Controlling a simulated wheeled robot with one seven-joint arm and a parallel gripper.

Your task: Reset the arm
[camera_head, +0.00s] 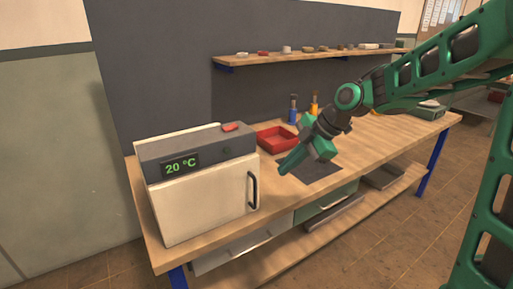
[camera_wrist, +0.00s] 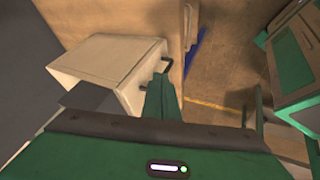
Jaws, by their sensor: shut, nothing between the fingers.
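My arm reaches in from the right in the head view. My gripper (camera_head: 287,166) is shut and empty, its green fingers pointing down and left above the workbench (camera_head: 400,137). It hangs to the right of the white vacuum chamber (camera_head: 205,200), apart from it. The chamber's door is closed, with a dark handle on its right side, and its display reads 20 °C. In the wrist view my gripper (camera_wrist: 161,95) shows as one shut green shape, with the chamber (camera_wrist: 105,70) beyond it at upper left.
A small red item (camera_head: 231,127) lies on the chamber. A red tray (camera_head: 276,138), a dark mat (camera_head: 318,172), and a blue bottle (camera_head: 293,110) and an orange one (camera_head: 314,105) are on the bench. A shelf (camera_head: 290,58) with several small items runs along the wall. The floor in front is clear.

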